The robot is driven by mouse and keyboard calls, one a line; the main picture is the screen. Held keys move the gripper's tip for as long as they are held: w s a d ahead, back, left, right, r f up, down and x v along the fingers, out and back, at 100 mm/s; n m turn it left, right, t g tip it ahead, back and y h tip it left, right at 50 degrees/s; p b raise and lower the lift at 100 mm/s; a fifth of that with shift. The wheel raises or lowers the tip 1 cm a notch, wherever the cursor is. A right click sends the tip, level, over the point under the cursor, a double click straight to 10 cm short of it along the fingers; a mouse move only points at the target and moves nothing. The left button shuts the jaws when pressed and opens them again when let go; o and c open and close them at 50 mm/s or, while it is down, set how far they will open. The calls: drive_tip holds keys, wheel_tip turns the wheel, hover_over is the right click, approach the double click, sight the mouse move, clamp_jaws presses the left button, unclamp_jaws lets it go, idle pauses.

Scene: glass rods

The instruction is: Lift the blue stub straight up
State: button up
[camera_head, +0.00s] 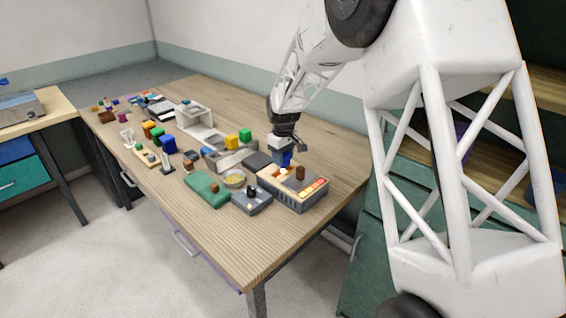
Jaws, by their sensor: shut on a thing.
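The blue stub (286,158) is a small dark blue piece at the back of a beige-topped box on the right part of the wooden table. My gripper (284,153) points down over it and is shut on it. The fingers cover most of the stub, and its lower end is hard to make out. I cannot tell whether the stub touches the box.
The box (303,202) also carries a brown cylinder (300,173) and orange strips. The table's back right (335,170) is clear.

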wheel_tip(320, 180, up, 7)
drive_tip(key=shift+r, duration=0.2)
idle(0.8)
